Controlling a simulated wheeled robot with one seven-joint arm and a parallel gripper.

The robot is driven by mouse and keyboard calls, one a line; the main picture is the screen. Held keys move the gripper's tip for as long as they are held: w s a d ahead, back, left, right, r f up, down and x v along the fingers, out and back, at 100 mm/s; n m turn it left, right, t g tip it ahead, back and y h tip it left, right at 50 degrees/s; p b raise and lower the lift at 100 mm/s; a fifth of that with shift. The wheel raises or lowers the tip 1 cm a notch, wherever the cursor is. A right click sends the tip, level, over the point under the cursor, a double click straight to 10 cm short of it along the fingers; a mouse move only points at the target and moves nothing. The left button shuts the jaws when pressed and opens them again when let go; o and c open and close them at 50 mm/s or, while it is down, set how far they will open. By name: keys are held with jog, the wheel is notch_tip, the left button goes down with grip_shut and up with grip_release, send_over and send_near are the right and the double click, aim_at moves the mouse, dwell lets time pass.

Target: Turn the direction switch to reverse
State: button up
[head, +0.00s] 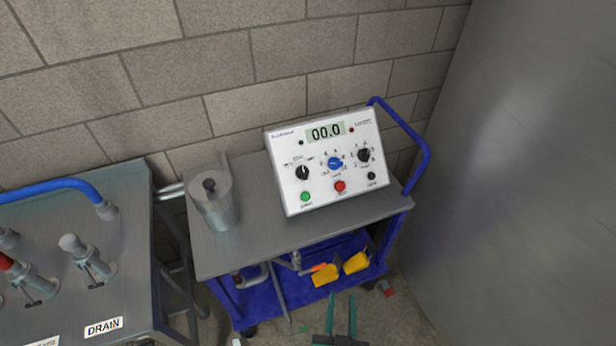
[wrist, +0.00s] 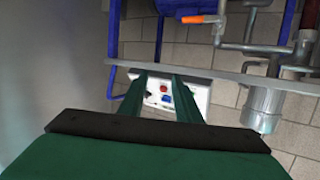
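The control box (head: 326,160) is a white panel with a display reading 00.0, tilted back on top of the cart. Its face carries a black pointer knob (head: 302,172) at left with small labels around it, a blue knob (head: 335,163) in the middle and another black knob (head: 364,156) at right. The labels are too small to read, so I cannot tell which is the direction switch. My gripper (head: 341,297) is low in front of the cart, below the box, open and empty. In the wrist view the box (wrist: 186,93) shows partly between and beyond the fingers (wrist: 160,78).
The cart (head: 255,243) has a blue handle (head: 427,155) at right and a metal pot (head: 213,200) at left. Yellow objects (head: 325,275) lie on its lower shelf. A bench with a DRAIN label (head: 103,327) stands left; a large grey surface (head: 520,170) stands right.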

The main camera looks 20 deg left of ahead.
jog(key=w+a+r+n+y, duration=0.1)
jog(key=w+a+r+y, duration=0.1)
jog(key=w, duration=0.4)
jog(key=w+a+r+n+y, duration=0.1)
jog(key=w+a+r+y, duration=0.15)
jog(key=w, duration=0.25)
jog(key=n+y, duration=0.4)
send_near(304, 171)
jog(key=x, duration=0.7)
jog(key=shift+w+d, duration=0.1)
jog(key=shift+w+a, duration=0.1)
jog(key=shift+a, duration=0.25)
jog(key=shift+d, duration=0.15)
grip_shut()
